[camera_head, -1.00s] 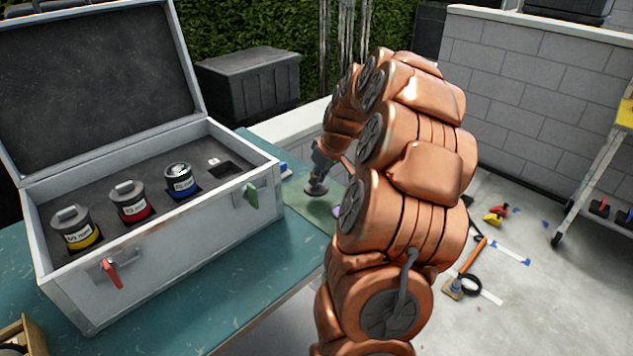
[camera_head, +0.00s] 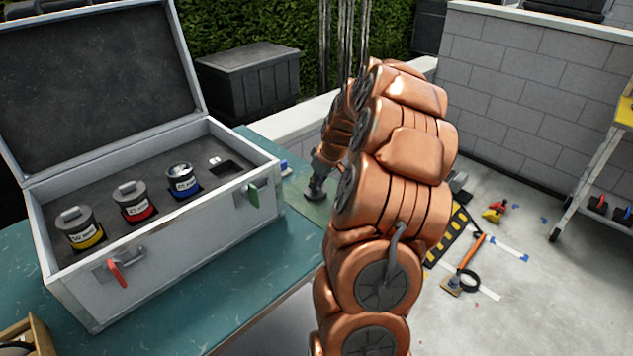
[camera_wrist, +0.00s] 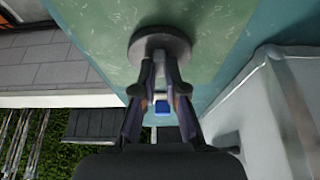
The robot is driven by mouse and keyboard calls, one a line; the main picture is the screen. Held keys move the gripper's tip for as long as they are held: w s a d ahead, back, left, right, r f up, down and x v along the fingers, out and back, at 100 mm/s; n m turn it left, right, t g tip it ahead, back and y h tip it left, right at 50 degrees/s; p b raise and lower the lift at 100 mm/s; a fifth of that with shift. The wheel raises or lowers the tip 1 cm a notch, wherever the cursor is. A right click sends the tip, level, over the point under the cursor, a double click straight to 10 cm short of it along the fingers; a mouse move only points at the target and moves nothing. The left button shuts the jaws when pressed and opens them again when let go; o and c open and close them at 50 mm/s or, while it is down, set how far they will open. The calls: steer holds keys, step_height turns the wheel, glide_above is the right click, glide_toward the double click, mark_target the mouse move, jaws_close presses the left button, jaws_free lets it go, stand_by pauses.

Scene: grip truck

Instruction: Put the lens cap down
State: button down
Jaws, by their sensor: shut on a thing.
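The lens cap (camera_wrist: 150,42) is a round, dark grey disc at the tips of my gripper (camera_wrist: 160,62), in the upper middle of the wrist view. The fingers are shut on it. Behind it lies a green mat (camera_wrist: 105,22) on the teal table. In the head view my gripper (camera_head: 316,184) is low near the mat (camera_head: 312,208), right of the case, with the dark cap at its lower end. I cannot tell whether the cap touches the mat. My arm hides the right part of the mat.
An open grey case (camera_head: 190,245) stands left on the teal table (camera_head: 255,285), holding lenses with yellow (camera_head: 86,236), red (camera_head: 139,210) and blue (camera_head: 184,186) bands and an empty square slot (camera_head: 228,167). A small blue-and-white object (camera_head: 284,167) lies behind the mat.

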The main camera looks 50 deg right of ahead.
steer(key=shift+f, duration=0.15)
steer(key=c, duration=1.2)
jaws_free()
